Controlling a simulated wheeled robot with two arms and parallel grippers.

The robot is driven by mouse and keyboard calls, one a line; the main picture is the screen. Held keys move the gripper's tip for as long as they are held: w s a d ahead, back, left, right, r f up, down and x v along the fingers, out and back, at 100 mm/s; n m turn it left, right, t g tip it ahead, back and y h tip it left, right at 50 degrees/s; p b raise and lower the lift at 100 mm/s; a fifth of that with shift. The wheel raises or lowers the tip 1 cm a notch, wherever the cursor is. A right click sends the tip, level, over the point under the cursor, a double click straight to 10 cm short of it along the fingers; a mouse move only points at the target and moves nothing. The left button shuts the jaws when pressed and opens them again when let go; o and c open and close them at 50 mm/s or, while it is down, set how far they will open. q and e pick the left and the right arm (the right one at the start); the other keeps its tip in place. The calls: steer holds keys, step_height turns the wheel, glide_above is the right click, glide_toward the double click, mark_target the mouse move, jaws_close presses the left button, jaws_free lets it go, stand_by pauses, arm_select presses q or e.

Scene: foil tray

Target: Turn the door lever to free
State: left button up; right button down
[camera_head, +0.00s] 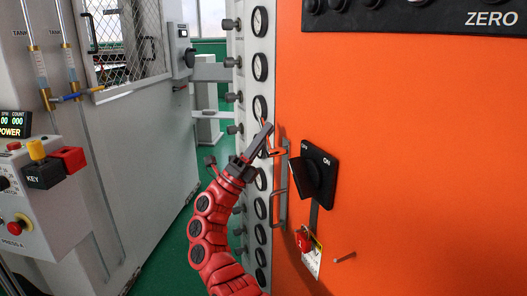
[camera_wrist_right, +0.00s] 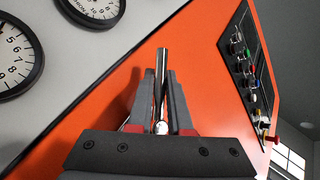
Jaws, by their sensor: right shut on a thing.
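The door lever shows as a slim metal bar (camera_wrist_right: 163,58) on the orange door in the right wrist view. It runs between my right gripper's two grey fingers (camera_wrist_right: 159,78), which are shut on it. In the head view my red right arm reaches up from below, and its gripper (camera_head: 268,141) is at the left edge of the orange door (camera_head: 420,170). There the fingers hide most of the lever, so its exact angle is hard to tell. My left gripper is not in view.
A black OFF/ON rotary switch (camera_head: 315,174) sits just right of the gripper, with a red padlock (camera_head: 304,239) and tag below. A metal pull handle (camera_head: 279,208) is under the gripper. A gauge column (camera_head: 259,66) stands left. Green floor is open behind.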

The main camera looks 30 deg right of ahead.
steer(key=shift+s+m+g+b, duration=0.1)
steer(key=shift+m+g+b, duration=0.25)
steer(key=shift+m+g, duration=0.65)
steer(key=shift+r, duration=0.1)
steer(key=c, duration=0.8)
jaws_free()
steer(key=shift+c, duration=0.2)
steer(key=b+v, duration=0.3)
steer(key=v, duration=1.4)
steer(key=shift+a, duration=0.15)
